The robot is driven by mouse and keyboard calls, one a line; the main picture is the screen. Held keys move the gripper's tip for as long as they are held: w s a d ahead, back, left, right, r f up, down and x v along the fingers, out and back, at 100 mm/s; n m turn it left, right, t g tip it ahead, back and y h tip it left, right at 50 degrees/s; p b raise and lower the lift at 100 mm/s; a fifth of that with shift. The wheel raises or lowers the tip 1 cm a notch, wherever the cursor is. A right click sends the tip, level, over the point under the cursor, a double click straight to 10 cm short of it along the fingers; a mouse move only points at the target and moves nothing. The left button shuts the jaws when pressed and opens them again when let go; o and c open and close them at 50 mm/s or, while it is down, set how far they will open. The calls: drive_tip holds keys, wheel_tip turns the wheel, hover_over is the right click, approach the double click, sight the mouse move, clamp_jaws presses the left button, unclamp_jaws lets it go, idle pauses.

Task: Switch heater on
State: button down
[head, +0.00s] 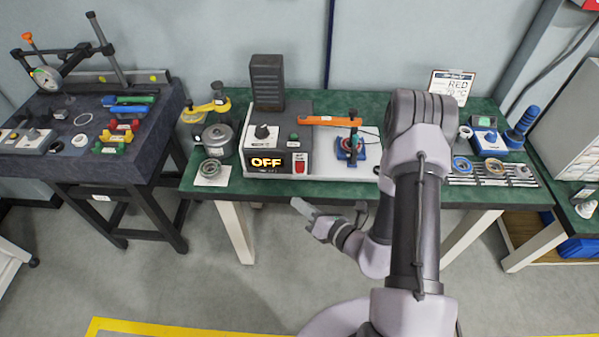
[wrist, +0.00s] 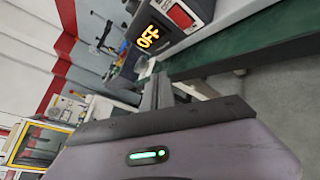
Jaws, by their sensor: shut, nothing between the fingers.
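The heater (head: 262,142) is a dark box on the green bench, with a black knob on top. Its lit display (head: 266,162) reads OFF. A red rocker switch (head: 300,164) sits on its front, to the right of the display. In the wrist view the tilted display (wrist: 148,37) and the red switch (wrist: 181,15) show at the top, partly cut by the frame edge. My gripper (head: 298,205) is in front of the bench, below the switch in the picture and apart from it. It is shut and empty; its fingers (wrist: 158,92) also show in the wrist view.
A metal pot (head: 217,138) and a small ring gauge (head: 210,168) stand left of the heater. The green bench's front edge (head: 340,192) lies between my gripper and the heater. The floor in front is clear.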

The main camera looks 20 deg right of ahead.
sight(300, 167)
drive_tip(key=shift+w+d+f+p, duration=0.15)
drive_tip(key=shift+w+d, duration=0.3)
drive_tip(key=shift+w, duration=0.95)
drive_tip(key=shift+w+d+f+p, duration=0.15)
drive_tip(key=shift+w+d, duration=0.3)
drive_tip(key=shift+w, duration=0.9)
drive_tip(key=shift+w+d+f+p, duration=0.15)
drive_tip(key=shift+w+d, duration=0.3)
drive_tip(key=shift+w, duration=0.95)
drive_tip(key=shift+w+d+f, duration=0.1)
drive_tip(key=shift+w, duration=0.25)
drive_tip(key=shift+w+d, duration=0.1)
drive_tip(key=shift+w, duration=0.2)
drive_tip(key=shift+s+a, duration=0.25)
drive_tip(key=shift+s, duration=0.45)
